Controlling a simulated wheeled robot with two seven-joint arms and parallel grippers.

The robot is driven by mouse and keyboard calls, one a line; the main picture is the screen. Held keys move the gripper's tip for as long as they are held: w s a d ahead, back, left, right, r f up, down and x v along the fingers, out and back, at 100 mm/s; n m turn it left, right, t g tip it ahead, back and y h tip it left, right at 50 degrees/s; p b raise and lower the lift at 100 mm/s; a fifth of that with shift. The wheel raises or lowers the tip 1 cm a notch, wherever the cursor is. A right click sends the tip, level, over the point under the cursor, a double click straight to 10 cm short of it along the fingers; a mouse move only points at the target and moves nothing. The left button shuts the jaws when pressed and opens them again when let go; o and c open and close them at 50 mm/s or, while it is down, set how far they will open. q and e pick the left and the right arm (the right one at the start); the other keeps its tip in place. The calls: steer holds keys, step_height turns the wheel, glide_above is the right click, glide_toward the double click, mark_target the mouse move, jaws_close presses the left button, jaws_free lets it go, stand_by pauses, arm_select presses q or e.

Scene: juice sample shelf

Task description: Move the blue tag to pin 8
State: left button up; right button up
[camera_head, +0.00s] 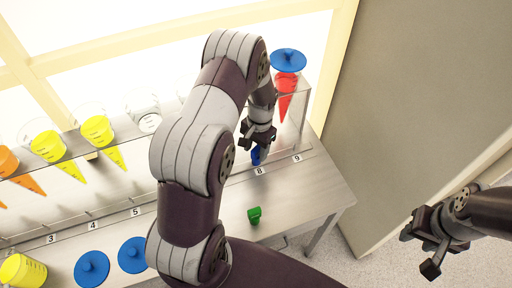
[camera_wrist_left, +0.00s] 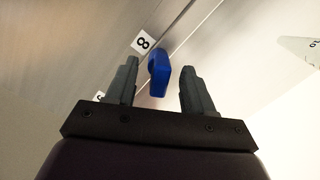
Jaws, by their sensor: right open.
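The blue tag (camera_head: 256,155) is at the shelf's front rail, just above the label 8 (camera_head: 259,171). In the left wrist view the blue tag (camera_wrist_left: 158,72) lies beside the 8 label (camera_wrist_left: 143,43). My left gripper (camera_head: 257,146) is right at the tag, with its fingers apart. The tag shows between the two fingers with a gap on each side. Pin 8 itself is hidden, so I cannot tell whether the tag hangs on it. My right gripper (camera_head: 424,243) is open and empty at the far right, over the floor.
A green tag (camera_head: 254,215) is on the lower steel surface (camera_head: 300,205). Yellow and orange cups and cones fill the rack at left. A red cone (camera_head: 286,86) with a blue lid (camera_head: 288,60) stands near label 9 (camera_head: 297,158). Blue lids (camera_head: 92,268) lie at lower left.

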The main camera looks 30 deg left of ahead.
arm_select(q)
step_height(320, 180, up, 13)
steer(key=w, duration=0.1)
steer(key=shift+w+d+f, duration=0.15)
steer(key=shift+w+d, duration=0.05)
steer(key=shift+w, duration=0.05)
steer(key=s+d+r+n+t, duration=0.1)
steer(key=s+d+r, duration=0.1)
steer(key=s+d, duration=0.2)
steer(key=s+d+r+t+p, duration=0.1)
steer(key=s+d+r, duration=0.2)
steer(key=s, duration=0.8)
steer(key=shift+d+n+t, duration=0.4)
